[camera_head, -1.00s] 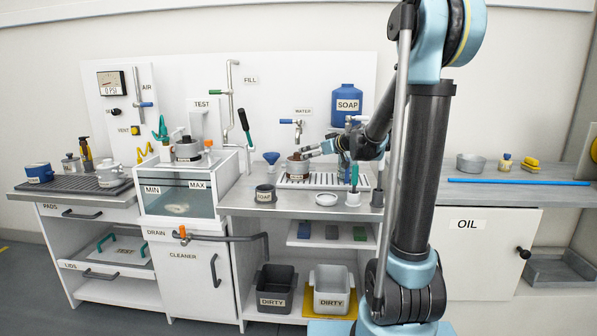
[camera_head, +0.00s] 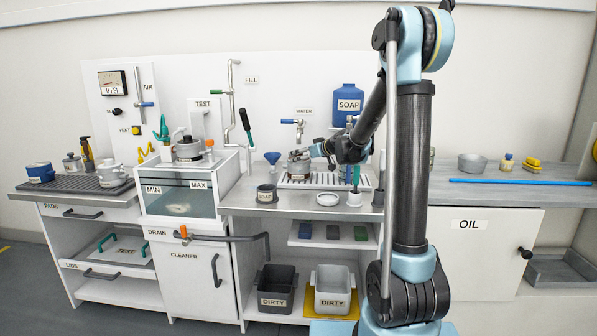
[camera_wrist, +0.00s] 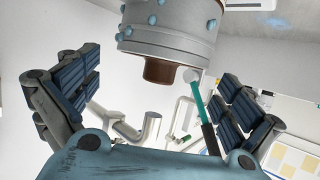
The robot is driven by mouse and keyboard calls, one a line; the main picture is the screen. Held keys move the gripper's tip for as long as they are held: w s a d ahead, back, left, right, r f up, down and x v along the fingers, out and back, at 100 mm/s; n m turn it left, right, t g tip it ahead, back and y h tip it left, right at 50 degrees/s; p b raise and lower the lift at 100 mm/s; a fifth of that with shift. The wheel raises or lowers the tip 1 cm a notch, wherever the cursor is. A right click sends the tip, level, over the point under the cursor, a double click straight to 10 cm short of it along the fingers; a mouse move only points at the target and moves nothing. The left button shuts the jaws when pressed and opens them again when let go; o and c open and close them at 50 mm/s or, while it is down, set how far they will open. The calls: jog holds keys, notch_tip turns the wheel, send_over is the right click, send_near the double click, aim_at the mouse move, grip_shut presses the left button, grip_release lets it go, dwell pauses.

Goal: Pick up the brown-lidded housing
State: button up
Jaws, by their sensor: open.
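A grey housing (camera_head: 298,165) with a darker top stands on the slatted drain rack below the water tap. In the wrist view, a grey round housing (camera_wrist: 168,35) with blue studs and a brown end piece (camera_wrist: 165,70) fills the upper middle. It appears to be the same housing. My gripper (camera_head: 317,150) is just right of the housing's top in the head view. In the wrist view my gripper (camera_wrist: 160,92) is open, its two dark padded fingers spread wide on either side, with no contact visible. The exact gap to the housing cannot be told.
A water tap (camera_head: 297,123) hangs above the rack (camera_head: 325,184). A blue funnel (camera_head: 272,158) and a small dark cup (camera_head: 266,194) are to the left. A white ring (camera_head: 327,199) and a green-handled brush (camera_head: 355,180) are in front. A soap tank (camera_head: 348,102) is behind.

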jog(key=shift+x, duration=1.75)
jog(key=shift+r, duration=0.1)
jog(key=c, duration=1.9)
jog(key=shift+c, duration=0.2)
